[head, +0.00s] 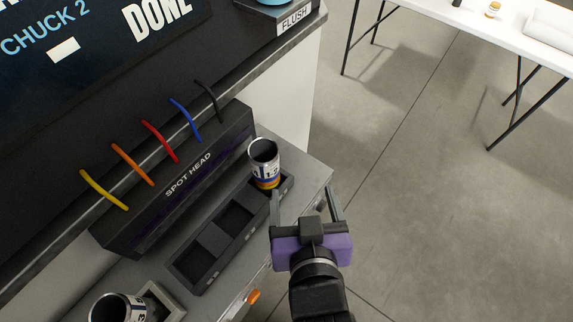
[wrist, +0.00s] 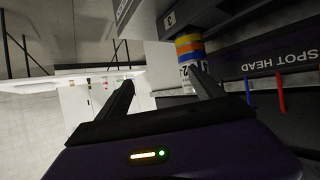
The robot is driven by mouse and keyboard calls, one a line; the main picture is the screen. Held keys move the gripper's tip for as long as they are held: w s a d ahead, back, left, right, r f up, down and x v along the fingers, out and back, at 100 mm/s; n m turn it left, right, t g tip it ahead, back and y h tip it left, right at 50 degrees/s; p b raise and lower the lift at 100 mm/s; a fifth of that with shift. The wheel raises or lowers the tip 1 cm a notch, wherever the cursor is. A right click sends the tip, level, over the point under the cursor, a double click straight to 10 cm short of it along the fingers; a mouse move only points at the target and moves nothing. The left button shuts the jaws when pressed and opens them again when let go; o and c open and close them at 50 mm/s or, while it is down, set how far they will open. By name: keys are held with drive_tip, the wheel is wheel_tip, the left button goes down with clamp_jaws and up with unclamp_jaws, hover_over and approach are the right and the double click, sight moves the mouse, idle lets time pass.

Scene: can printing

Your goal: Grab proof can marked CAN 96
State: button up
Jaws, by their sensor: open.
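A silver can (head: 265,163) with a white label and blue and yellow bands stands in the far-right slot of the black holder below the spot head; its open top faces up. Its label shows part of a number, and I cannot read CAN 96 on it. Its banded side also shows in the wrist view (wrist: 190,48), beyond the right finger. My gripper (head: 306,190) is open and empty, just right of and in front of this can, apart from it or nearly touching; I cannot tell which. A second can (head: 118,307) stands at the lower left, cut off by the frame edge.
The black holder (head: 208,262) has empty slots left of the can. The spot head (head: 180,182) with coloured tubes overhangs behind it. An orange knob (head: 254,296) is on the counter front. A white table (head: 480,22) stands far right; open floor lies between.

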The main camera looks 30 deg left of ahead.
drive_tip(key=g, duration=0.1)
approach(264, 155)
drive_tip(key=shift+n+y, duration=0.3)
drive_tip(key=f, duration=0.1)
drive_tip(key=w+a+f, duration=0.2)
drive_tip(key=shift+f, duration=0.35)
drive_tip(key=shift+w+p+x, duration=0.2)
drive_tip(key=shift+p+x, duration=0.45)
drive_tip(key=shift+x, duration=3.2)
drive_tip(key=shift+d+r, duration=0.1)
drive_tip(key=shift+r, duration=0.1)
clamp_jaws()
drive_tip(key=shift+r, duration=0.15)
